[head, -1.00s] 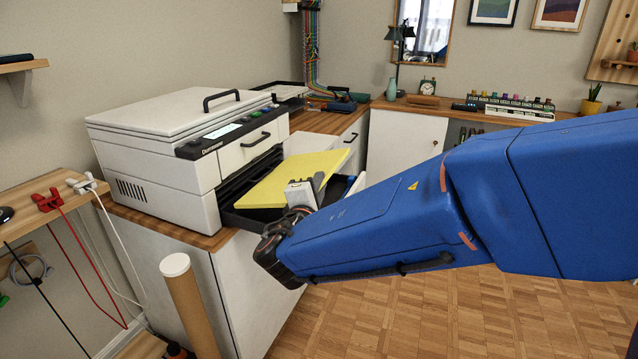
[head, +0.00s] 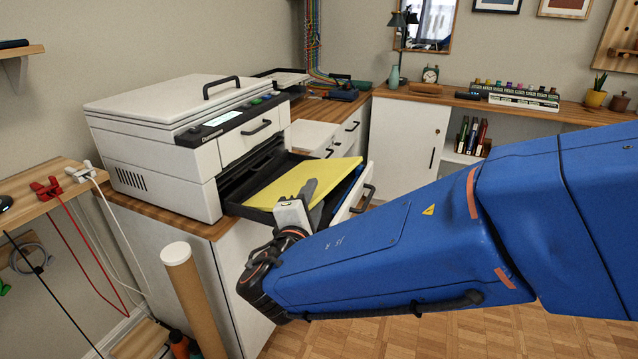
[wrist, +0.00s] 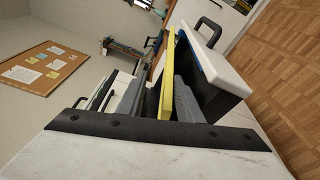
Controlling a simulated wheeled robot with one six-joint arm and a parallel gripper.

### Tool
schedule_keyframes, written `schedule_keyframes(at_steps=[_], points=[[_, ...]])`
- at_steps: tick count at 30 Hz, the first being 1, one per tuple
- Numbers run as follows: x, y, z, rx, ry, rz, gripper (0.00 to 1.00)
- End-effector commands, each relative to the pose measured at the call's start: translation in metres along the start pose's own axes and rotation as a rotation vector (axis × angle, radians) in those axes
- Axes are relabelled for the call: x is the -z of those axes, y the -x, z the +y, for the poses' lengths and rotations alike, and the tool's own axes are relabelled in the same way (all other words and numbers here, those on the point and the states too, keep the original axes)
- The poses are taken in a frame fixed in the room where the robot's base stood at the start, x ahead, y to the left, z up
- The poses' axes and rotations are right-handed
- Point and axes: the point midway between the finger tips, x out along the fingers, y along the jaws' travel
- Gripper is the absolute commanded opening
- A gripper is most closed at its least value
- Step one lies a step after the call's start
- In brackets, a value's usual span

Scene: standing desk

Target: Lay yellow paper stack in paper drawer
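The yellow paper stack (head: 300,184) lies over the pulled-out paper drawer (head: 262,214) of the white printer (head: 160,140), nearly flat with its near edge toward me. In the wrist view the stack (wrist: 167,82) is a thin yellow strip between my fingers. My gripper (head: 313,192) reaches over the drawer's near side. Its grey fingers stand apart in the wrist view (wrist: 158,88), with a gap between the stack and the upper finger; the stack sits close to the lower one. The lower finger is hidden in the head view. Whether the stack touches the drawer floor is unclear.
The drawer's white front with a dark handle (head: 364,199) stands at its right end. A brown tube (head: 190,300) with a white cap stands in front of the cabinet. A wooden shelf with cables (head: 45,205) is at the left. Floor is open at the right.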

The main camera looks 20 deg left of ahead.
Motion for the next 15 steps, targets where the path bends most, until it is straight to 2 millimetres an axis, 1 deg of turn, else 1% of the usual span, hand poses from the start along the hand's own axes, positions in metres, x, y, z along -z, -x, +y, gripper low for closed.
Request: schedule_keyframes(at_steps=[1, 6, 12, 15], points=[[0.0, 0.01, 0.003, -0.005, -0.003, 0.003, 0.32], [-0.002, 0.04, 0.01, -0.015, -0.011, -0.001, 0.32], [-0.004, 0.072, 0.015, -0.023, -0.016, -0.004, 0.32], [-0.005, 0.085, 0.018, -0.027, -0.019, -0.006, 0.32]])
